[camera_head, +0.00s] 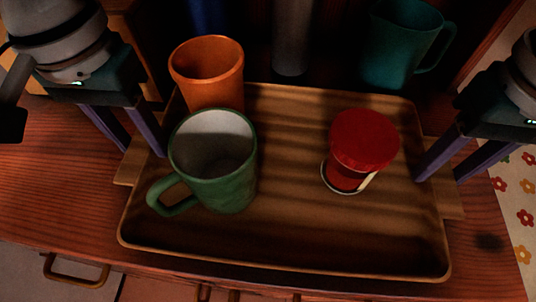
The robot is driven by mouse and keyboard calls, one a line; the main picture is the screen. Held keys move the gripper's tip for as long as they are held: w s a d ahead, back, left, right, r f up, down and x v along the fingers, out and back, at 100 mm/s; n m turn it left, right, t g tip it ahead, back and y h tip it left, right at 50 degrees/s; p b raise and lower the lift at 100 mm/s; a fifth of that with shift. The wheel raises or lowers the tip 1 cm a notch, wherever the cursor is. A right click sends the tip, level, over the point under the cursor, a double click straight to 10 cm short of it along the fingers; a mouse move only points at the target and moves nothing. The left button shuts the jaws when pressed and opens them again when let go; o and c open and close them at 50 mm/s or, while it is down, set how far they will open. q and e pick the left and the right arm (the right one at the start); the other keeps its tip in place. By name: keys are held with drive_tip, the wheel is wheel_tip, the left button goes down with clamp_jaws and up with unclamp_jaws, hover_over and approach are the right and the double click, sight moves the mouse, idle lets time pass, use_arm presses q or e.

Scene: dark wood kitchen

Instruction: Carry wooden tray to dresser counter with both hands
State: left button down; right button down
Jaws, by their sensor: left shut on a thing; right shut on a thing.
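The wooden tray (290,235) is a shallow brown rectangle with a raised rim and a handle at each short side. It lies over the dark wood dresser counter (60,200); whether it touches the surface I cannot tell. A green mug (215,165) stands in its left part, and a red-lidded jar (362,145) stands in its right part. An orange cup (208,75) is at the back left corner, its base partly hidden by the mug. My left gripper (147,154) is shut on the left handle. My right gripper (438,181) is shut on the right handle.
Behind the tray stand a teal pitcher (402,45), a grey cylinder (293,35) and a blue object (208,15), close to its back edge. Drawers with a handle (76,275) are below the front edge. A flowered cloth or rug (522,215) shows at right.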

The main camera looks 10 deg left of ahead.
use_arm(q)
drive_tip(key=shift+f+b, duration=0.3)
drive_tip(key=shift+f, duration=0.2)
use_arm(e)
drive_tip(key=shift+f, duration=0.5)
use_arm(q)
drive_tip(key=c, duration=0.9)
unclamp_jaws()
drive_tip(key=shift+f, duration=0.2)
use_arm(e)
drive_tip(key=c, duration=0.9)
unclamp_jaws()
drive_tip(key=shift+f, duration=0.2)
use_arm(q)
drive_tip(key=shift+o, duration=1)
drive_tip(key=shift+r, duration=0.15)
use_arm(e)
drive_tip(key=shift+o, duration=1)
drive_tip(key=shift+r, duration=0.15)
use_arm(q)
drive_tip(key=o, duration=0.3)
use_arm(e)
drive_tip(key=shift+o, duration=1.4)
